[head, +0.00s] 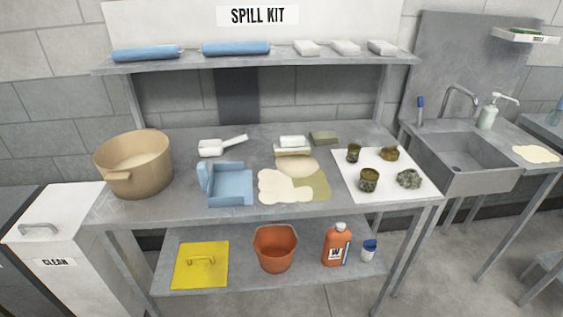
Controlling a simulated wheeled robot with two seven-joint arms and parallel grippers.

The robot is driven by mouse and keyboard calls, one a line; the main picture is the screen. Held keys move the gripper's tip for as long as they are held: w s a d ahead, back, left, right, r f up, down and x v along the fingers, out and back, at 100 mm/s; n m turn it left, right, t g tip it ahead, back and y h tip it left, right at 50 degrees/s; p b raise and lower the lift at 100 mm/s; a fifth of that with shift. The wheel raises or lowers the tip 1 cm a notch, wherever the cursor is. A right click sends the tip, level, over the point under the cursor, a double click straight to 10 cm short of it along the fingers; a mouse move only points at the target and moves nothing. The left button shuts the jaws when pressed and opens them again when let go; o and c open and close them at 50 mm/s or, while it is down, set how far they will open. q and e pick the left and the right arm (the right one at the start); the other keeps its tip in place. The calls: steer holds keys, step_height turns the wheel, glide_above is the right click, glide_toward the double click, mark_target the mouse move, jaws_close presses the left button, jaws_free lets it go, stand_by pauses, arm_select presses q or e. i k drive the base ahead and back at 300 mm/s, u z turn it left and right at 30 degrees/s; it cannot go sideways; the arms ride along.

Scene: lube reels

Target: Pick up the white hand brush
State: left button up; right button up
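The white hand brush (211,148) lies on the grey metal table (130,208), toward the back left of its top. It has a blocky head at the left and a handle pointing right and slightly back. Its bristles cannot be made out. It lies just behind a blue dustpan-like tray (232,198), with a small strip of table between them. Neither of my grippers is in view.
A tan pot (135,160) stands left of the brush. Stacked pads (292,142) and a cream spill (283,190) lie to the right. A white mat (345,185) bears several small dark items. A shelf (260,64) overhangs the table's back.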

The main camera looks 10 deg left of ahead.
mark_target(290, 145)
steer(key=u, duration=0.45)
steer(key=i, duration=1.45)
steer(key=z, duration=0.5)
